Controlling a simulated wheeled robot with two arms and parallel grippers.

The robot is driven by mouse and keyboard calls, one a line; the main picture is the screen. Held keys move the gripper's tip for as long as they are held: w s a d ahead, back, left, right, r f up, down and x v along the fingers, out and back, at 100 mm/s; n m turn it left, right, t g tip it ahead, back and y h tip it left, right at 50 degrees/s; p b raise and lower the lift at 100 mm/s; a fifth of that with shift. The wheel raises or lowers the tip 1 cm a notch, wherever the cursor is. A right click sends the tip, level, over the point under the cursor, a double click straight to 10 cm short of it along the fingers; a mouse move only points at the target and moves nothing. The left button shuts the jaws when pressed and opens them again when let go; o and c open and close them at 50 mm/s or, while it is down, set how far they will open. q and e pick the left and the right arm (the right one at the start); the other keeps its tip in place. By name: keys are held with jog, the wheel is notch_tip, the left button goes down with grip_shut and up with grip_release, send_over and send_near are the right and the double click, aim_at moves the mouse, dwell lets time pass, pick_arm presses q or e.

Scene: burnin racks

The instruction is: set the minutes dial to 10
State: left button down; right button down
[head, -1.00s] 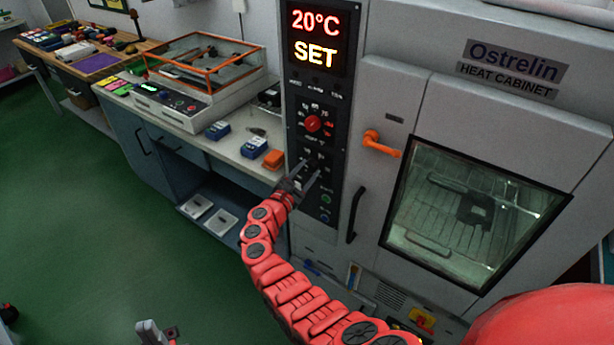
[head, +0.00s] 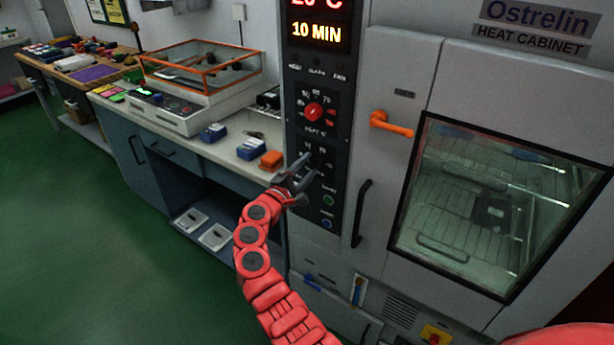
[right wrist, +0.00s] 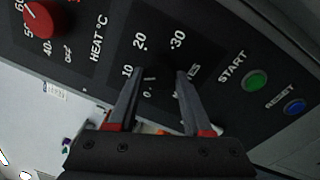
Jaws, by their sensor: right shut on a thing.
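The minutes dial (right wrist: 155,80) is a dark knob on the black control panel, with a short white mark that lies toward the 10. My right gripper (head: 309,167) is at this dial in the head view and mostly covers it. In the right wrist view, the fingers of my right gripper (right wrist: 160,74) stand on either side of the dial, shut on it. The display (head: 316,29) reads 10 MIN in yellow, under a red temperature line cut by the frame's top. My left gripper is not in view.
A red heat dial (head: 313,112) sits above the minutes dial. Green start (right wrist: 254,81) and blue reset (right wrist: 294,107) buttons are beside it. An orange block (head: 271,160) lies on the counter to the left.

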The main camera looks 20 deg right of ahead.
jog(key=shift+m, duration=0.3)
jog(key=shift+c, duration=1.6)
grip_release()
jog(key=b+v, duration=0.1)
jog(key=v, duration=1.6)
jog(key=shift+s, duration=0.15)
jog(key=shift+a, duration=0.15)
